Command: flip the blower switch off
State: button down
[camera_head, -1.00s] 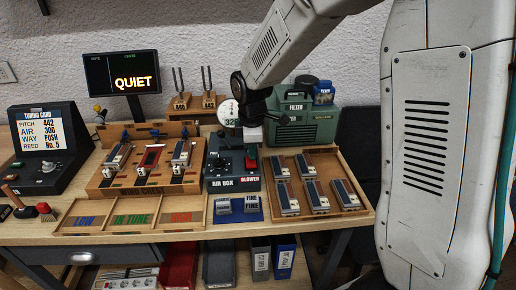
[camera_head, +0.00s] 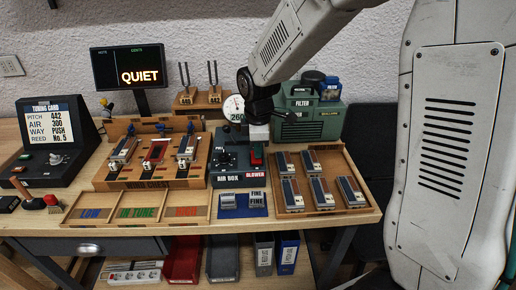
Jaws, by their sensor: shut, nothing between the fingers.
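The blower switch (camera_head: 256,157) is a small red rocker on the right of the dark air box (camera_head: 226,180), above a red BLOWER label (camera_head: 255,175). My gripper (camera_head: 258,138) points down at the switch's far end, fingers together and empty. It covers part of the switch, so I cannot tell whether they touch or which way the rocker is tipped. A round white gauge (camera_head: 235,107) behind the box reads about 260.
A tray of several reed blocks (camera_head: 330,206) lies right of the air box. The wind chest (camera_head: 118,183) stands left. A green filter machine (camera_head: 325,125) is behind my gripper, and a display (camera_head: 128,78) reads QUIET.

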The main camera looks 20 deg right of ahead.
notch_tip(320, 180, up, 14)
jog(key=s, duration=0.1)
jog(key=shift+s+a, duration=0.25)
jog(key=shift+s, duration=0.05)
jog(key=shift+f, duration=0.1)
jog(key=shift+w, duration=0.75)
send_near(258, 162)
jog(key=w+f, duration=0.1)
jog(key=f, duration=0.1)
jog(key=w+f, duration=0.1)
jog(key=f, duration=0.1)
jog(key=w+f, duration=0.2)
jog(key=shift+d+f, duration=0.25)
jog(key=shift+d, duration=0.15)
